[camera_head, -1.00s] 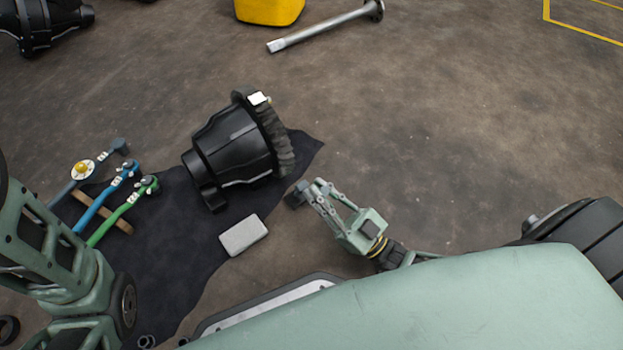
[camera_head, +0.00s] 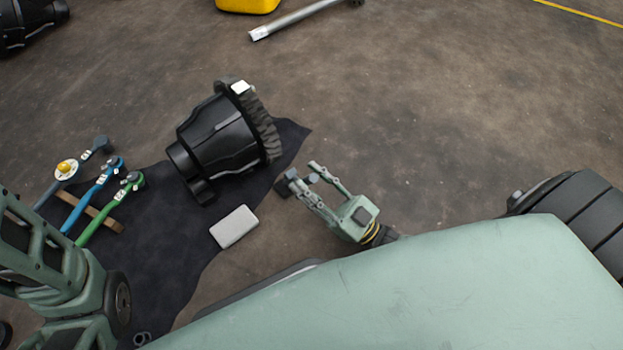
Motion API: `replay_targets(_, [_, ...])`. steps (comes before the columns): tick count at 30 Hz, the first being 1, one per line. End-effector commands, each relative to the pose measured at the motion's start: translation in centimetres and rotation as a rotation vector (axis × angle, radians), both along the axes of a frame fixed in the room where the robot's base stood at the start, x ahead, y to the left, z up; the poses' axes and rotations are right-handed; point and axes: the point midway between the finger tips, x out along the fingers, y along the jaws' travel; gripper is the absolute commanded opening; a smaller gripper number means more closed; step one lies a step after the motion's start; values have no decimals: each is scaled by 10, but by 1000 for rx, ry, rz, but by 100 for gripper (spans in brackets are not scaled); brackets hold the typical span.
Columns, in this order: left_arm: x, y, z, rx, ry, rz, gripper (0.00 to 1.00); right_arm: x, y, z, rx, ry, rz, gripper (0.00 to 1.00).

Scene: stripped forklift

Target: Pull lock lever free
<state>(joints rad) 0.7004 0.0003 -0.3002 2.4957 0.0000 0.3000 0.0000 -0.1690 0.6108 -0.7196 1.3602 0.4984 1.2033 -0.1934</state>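I cannot make out a lock lever in this view. My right gripper (camera_head: 301,174) is low over the floor at the middle, just right of the dark cloth's edge. Its two fingers are spread, and I see nothing between them. My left arm comes in at the lower left, but its gripper is out of view. A black ribbed housing (camera_head: 218,140) with a toothed-looking ring lies on the cloth, left of my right gripper and apart from it.
A dark cloth (camera_head: 168,262) holds a pale grey block (camera_head: 234,227). A blue ratchet (camera_head: 93,197), a green ratchet (camera_head: 110,210) and a grey torque wrench (camera_head: 67,172) lie at left. A metal shaft (camera_head: 295,18) and yellow container (camera_head: 247,4) lie at the back.

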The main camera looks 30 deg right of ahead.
Motion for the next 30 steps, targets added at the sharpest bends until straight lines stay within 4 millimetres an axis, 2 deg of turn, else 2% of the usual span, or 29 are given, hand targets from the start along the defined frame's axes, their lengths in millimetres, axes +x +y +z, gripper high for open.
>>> replay_targets(5, [-1,1,0,-3,0,-2,38,-5,-3,-4,0,2,-1,36])
replay_targets(8, [-2,1,0,-3,-1,-2,38,-17,-9,-11,0,4,-1,36])
replay_targets(12, [-2,1,0,-2,-2,-1,38,-41,-23,-26,-3,7,-3,36])
replay_targets(21, [-2,1,0,-2,-4,-1,38,-106,-58,-25,-3,6,-1,36])
replay_targets(25, [-2,1,0,-1,-4,-1,38,-126,-69,-25,-1,4,-1,36])
replay_targets(30, [-2,1,0,-1,-4,-1,38,-141,-77,-24,-2,1,-1,36])
